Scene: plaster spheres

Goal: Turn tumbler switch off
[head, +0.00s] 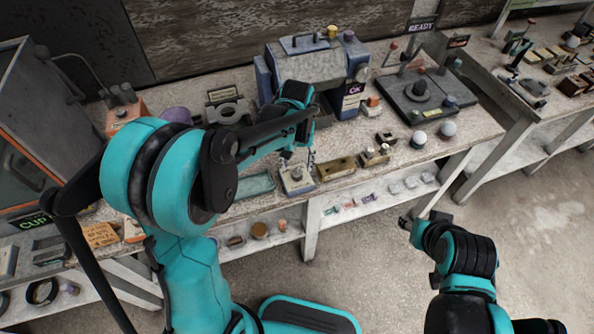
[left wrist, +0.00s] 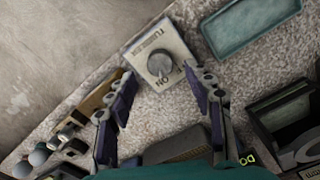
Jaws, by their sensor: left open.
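The tumbler switch is a small pale box with a dark round knob, near the front edge of the workbench. In the head view the switch (head: 297,181) sits just below my left gripper (head: 299,153). In the left wrist view my left gripper (left wrist: 159,78) is open, its two fingers apart with the knob showing between and beyond the tips. Contact cannot be told. My right gripper (head: 408,222) hangs over the floor, away from the bench; its jaws are too small to read.
A teal tray (head: 254,186) lies left of the switch, and a tan block (head: 336,168) lies right of it. A grey machine (head: 318,68) stands behind. Plaster spheres (head: 448,129) sit farther right. Floor in front of the bench is clear at right.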

